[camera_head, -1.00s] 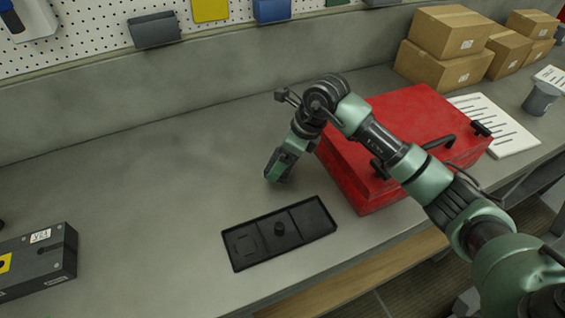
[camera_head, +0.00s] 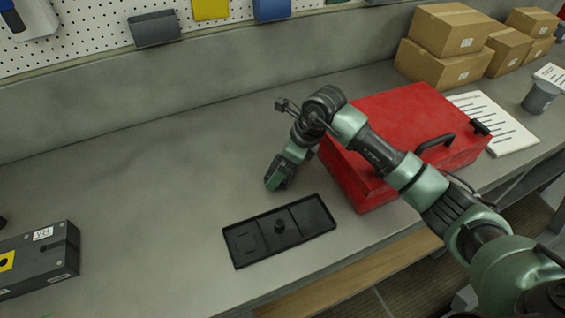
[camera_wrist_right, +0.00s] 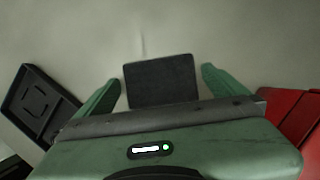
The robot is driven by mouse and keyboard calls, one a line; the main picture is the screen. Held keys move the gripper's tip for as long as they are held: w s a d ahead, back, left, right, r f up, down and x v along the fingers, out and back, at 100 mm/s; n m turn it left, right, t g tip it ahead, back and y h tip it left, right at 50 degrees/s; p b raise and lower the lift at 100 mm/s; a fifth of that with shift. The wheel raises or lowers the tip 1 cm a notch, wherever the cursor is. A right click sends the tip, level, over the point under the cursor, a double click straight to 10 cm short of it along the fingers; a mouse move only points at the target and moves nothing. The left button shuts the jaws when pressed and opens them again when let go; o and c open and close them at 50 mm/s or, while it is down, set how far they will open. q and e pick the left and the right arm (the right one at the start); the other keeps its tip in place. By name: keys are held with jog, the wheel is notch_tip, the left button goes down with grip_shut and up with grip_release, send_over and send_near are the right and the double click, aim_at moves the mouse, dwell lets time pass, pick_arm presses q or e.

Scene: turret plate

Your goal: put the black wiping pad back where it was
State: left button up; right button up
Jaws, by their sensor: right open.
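The black wiping pad (camera_wrist_right: 160,82) shows in the right wrist view as a dark flat rectangle on the grey bench. It lies between the two green fingers of my right gripper (camera_wrist_right: 160,92), with a gap on each side. In the head view my right gripper (camera_head: 276,184) points down at the bench, behind the black tray (camera_head: 313,218) and left of the red case. The pad is hidden there by the gripper. My left gripper is out of view.
A red case (camera_head: 400,115) stands close right of my right gripper. A dark grey box (camera_head: 40,262) sits at the left front. Cardboard boxes (camera_head: 445,50), white sheets (camera_head: 497,120) and a grey cup (camera_head: 540,97) are at the right. The bench left of the tray is clear.

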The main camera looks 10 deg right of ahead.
jog(key=b+v, duration=0.4)
jog(key=v, duration=0.8)
